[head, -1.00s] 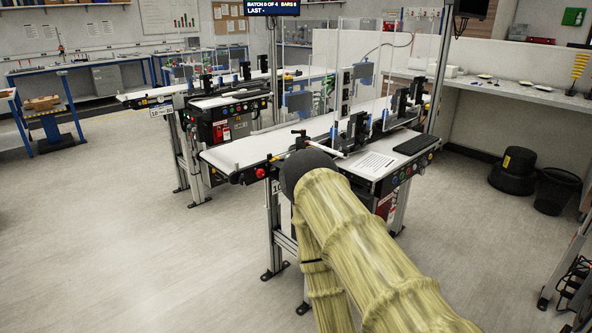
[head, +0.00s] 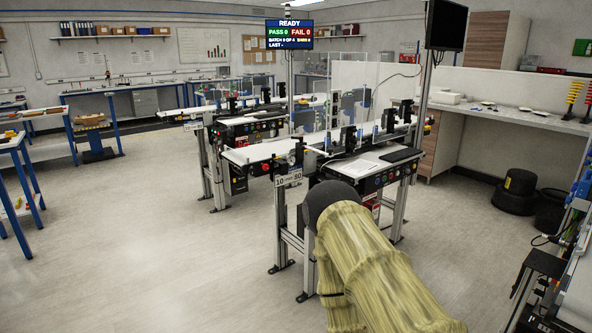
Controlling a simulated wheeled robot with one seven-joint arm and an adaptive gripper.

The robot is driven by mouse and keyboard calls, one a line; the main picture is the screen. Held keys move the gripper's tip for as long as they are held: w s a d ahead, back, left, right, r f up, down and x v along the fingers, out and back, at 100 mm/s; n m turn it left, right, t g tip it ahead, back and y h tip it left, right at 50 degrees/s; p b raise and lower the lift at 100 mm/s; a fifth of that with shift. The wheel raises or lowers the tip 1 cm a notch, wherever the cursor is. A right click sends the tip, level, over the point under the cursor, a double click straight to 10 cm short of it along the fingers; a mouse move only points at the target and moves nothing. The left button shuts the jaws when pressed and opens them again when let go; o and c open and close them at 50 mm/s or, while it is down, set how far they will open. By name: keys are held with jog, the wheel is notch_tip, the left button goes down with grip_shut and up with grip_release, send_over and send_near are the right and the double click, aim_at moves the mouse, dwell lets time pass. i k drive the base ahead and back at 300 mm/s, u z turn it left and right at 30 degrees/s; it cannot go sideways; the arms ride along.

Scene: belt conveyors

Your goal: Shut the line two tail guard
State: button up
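Two belt conveyors stand ahead. The nearer one has a white belt (head: 258,151), with a small plate marked with numbers (head: 288,179) at its near end. The farther conveyor (head: 205,114) stands behind it to the left. Clear upright panels (head: 357,73) rise around the lines. I cannot tell which part is the line two tail guard, or whether it is open or shut. My sleeved yellow arm reaches up from the bottom and ends at a dark rounded joint in front of the nearer conveyor. My gripper does not show.
A status screen (head: 289,34) reading READY hangs above the lines. A keyboard (head: 401,155) lies on the nearer conveyor's side shelf. Black bins (head: 519,186) stand at the right. A dark-topped stand (head: 544,264) is at the lower right. Open floor lies at the left.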

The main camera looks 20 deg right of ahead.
aim_at(283, 165)
jog(key=z, duration=0.6)
jog(key=i, duration=0.5)
jog(key=z, duration=0.55)
jog(key=i, duration=1.15)
jog(key=u, duration=0.8)
